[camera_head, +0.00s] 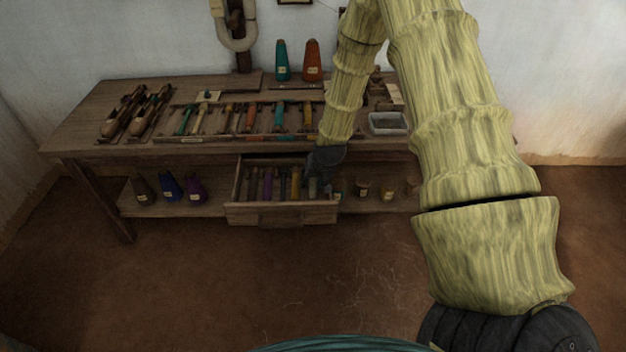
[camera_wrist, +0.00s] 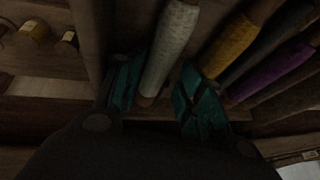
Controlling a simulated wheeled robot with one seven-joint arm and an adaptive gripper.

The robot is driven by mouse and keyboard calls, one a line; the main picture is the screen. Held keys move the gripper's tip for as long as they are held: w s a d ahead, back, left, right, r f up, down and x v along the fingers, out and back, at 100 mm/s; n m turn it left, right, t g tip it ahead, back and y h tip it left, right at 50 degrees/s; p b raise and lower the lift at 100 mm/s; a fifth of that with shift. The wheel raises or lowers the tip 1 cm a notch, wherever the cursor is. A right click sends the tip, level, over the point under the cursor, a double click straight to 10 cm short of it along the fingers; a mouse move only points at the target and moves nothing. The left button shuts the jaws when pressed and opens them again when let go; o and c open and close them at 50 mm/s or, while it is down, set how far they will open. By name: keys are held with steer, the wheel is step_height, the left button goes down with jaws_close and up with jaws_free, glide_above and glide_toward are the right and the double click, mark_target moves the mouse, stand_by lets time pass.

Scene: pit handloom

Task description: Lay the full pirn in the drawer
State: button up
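The drawer (camera_head: 258,214) is pulled out under the bench top and holds several pirns side by side. My gripper (camera_head: 318,172) is at the right end of the drawer in the head view. In the wrist view, a pirn wound with pale grey thread (camera_wrist: 171,45) lies between the two teal fingers of my gripper (camera_wrist: 158,92). The fingers stand apart, with narrow gaps seeming to show beside the pirn. The pirn lies beside the drawer's side wall (camera_wrist: 89,35). Its near end is dark and partly hidden.
An ochre pirn (camera_wrist: 231,46) and a purple pirn (camera_wrist: 272,70) lie to the right in the drawer. Shuttles (camera_head: 125,112) and a rack of coloured pirns are on the bench (camera_head: 85,125). Cones (camera_head: 170,187) stand on the lower shelf. The floor in front is clear.

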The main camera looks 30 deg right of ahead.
steer(key=shift+s+d+f, duration=0.15)
steer(key=shift+s+d, duration=0.1)
steer(key=shift+d, duration=0.15)
steer(key=shift+c, duration=1.4)
steer(key=shift+o, duration=0.2)
steer(key=shift+o, duration=1)
steer(key=shift+a+r+p, duration=0.1)
steer(key=shift+r+p, duration=1.2)
steer(key=shift+r, duration=0.3)
steer(key=shift+w+a+r+p, duration=0.1)
steer(key=shift+r+p, duration=1.8)
steer(key=shift+r, duration=0.6)
